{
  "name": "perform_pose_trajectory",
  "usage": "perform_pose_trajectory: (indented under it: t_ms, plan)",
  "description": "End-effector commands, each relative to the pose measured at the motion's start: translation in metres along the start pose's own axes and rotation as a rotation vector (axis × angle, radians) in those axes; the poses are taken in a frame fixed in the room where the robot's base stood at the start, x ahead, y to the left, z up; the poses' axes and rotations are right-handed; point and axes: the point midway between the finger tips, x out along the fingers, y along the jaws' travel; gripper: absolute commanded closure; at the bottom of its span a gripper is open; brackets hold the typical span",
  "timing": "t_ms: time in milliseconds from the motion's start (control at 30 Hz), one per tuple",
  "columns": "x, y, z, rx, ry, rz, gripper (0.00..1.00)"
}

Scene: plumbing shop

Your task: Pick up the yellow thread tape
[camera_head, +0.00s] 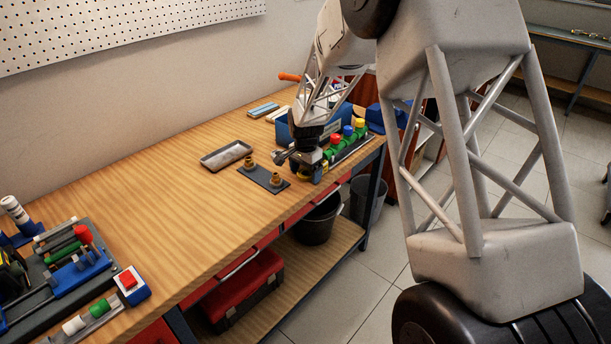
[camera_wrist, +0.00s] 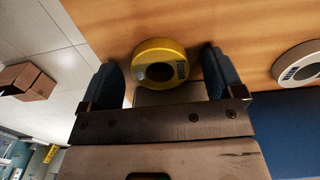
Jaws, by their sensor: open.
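The yellow thread tape (camera_wrist: 158,49) is a yellow ring with a dark centre and a small printed label in the wrist view. It rests on the wooden bench, close to its edge. My gripper (camera_wrist: 161,68) is open, with one dark blue finger on each side of the tape. Gaps show between the tape and both fingers, so it is not clasped. In the head view my gripper (camera_head: 306,166) is low over the bench near its front edge. A bit of yellow (camera_head: 319,178) shows beneath it, mostly hidden.
A white tape roll (camera_wrist: 297,72) lies to the right in the wrist view. In the head view, green parts with coloured caps (camera_head: 334,144) and a blue bin (camera_head: 282,133) stand close by. A plate with brass fittings (camera_head: 263,180) and a metal tray (camera_head: 226,155) lie left.

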Motion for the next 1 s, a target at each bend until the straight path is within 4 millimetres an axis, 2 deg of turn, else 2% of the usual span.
perform_pose_trajectory:
  t_ms: [433, 800, 1000]
  plan:
    - [-0.0003, 0.0, 0.0001, 0.0, 0.0, 0.0, 0.13]
    - [-0.0004, 0.0, 0.0001, 0.0, 0.0, 0.0, 0.66]
    - [-0.0006, 0.0, 0.0001, 0.0, 0.0, 0.0, 0.66]
